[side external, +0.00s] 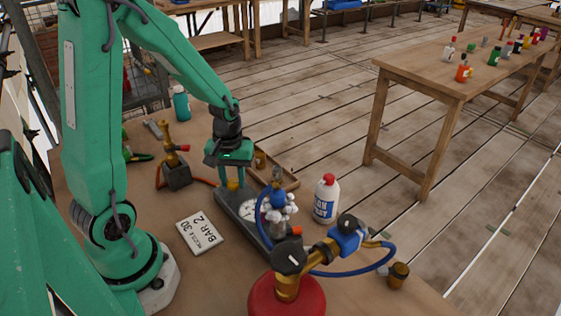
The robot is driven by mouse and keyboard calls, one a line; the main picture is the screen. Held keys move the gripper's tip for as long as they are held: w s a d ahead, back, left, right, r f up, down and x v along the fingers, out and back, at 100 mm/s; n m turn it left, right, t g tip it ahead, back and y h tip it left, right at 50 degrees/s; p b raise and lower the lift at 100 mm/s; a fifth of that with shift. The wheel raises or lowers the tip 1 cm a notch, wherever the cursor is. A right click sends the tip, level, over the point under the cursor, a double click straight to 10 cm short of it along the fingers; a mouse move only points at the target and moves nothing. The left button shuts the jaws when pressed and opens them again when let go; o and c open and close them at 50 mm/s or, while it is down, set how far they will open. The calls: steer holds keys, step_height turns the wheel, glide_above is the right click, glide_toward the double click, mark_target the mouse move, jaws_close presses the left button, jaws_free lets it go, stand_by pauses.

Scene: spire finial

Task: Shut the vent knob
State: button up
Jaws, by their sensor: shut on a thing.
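My gripper (233,183) points down at the far end of a dark grey bench unit (229,202) that carries a round white dial (250,211). Its green fingers are shut on a small yellow knob (232,186), which looks like the vent knob. The fingers hide part of the knob, so I cannot tell how far it is turned. At the near end of the unit stand a blue fitting (272,200) and a pale, lobed part (280,215).
A red cylinder (287,297) with brass and blue valve parts and a blue hose (384,262) stands in front. A white red-capped bottle (326,199) is to the right. A card (200,232) and a small burner (176,172) are to the left. A shallow wooden tray (277,170) lies behind.

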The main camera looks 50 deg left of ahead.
mark_target(233, 182)
steer(key=shift+m, duration=0.4)
steer(key=m, duration=1.1)
steer(key=shift+m, duration=0.3)
stand_by(0.4)
steer(key=o, duration=1)
steer(key=shift+c, duration=0.2)
steer(key=shift+r, duration=0.15)
steer(key=shift+r, duration=3.8)
